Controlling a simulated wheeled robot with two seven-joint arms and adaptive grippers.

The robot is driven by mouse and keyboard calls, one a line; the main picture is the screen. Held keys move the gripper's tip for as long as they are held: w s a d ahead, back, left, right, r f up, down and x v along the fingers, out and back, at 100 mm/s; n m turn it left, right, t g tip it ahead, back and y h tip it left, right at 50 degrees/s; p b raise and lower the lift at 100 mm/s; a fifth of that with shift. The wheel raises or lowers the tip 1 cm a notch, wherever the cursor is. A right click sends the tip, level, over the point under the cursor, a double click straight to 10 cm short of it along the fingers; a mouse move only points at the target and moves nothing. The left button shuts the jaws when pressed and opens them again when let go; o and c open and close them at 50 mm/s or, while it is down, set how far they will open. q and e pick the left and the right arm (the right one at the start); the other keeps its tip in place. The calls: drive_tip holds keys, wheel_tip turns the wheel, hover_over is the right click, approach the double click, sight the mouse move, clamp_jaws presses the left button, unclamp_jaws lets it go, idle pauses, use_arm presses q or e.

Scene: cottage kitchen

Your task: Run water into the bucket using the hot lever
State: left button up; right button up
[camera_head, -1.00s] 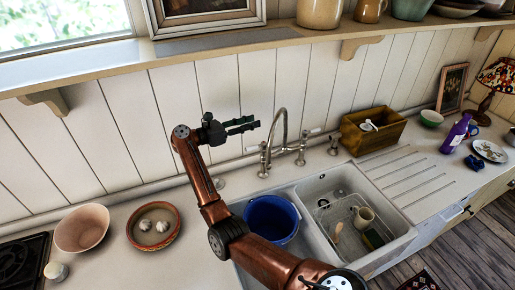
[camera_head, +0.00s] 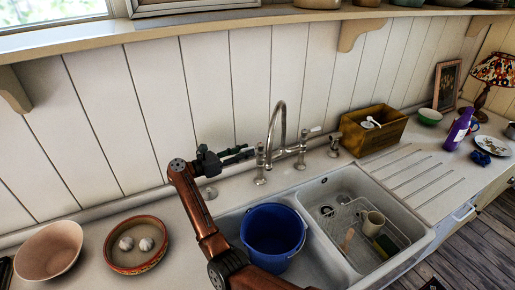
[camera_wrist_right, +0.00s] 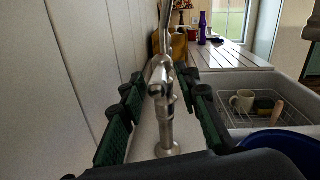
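The blue bucket (camera_head: 272,232) stands in the left basin of the sink, below the tap spout. The metal tap (camera_head: 277,125) has a tall curved spout and a pillar on each side. A white-handled lever (camera_head: 314,130) shows on its right side. My right gripper (camera_head: 245,154) is at the left pillar, its fingers pointing right. In the wrist view the open fingers of this gripper (camera_wrist_right: 163,112) stand on either side of the left tap pillar (camera_wrist_right: 166,125), with gaps visible. The left lever's handle is hard to make out. No water stream shows. My left gripper is out of view.
The right basin holds a wire rack with a mug (camera_head: 372,222). A wooden box (camera_head: 372,130) stands behind the draining board. A red-rimmed bowl (camera_head: 136,262) and a pink bowl (camera_head: 48,250) sit left of the sink. The panelled wall is close behind the tap.

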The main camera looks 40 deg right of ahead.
sight(258, 146)
drive_tip(key=x, duration=0.6)
drive_tip(key=shift+d, duration=0.25)
drive_tip(key=shift+c, duration=0.5)
clamp_jaws()
drive_tip(key=shift+r, duration=0.1)
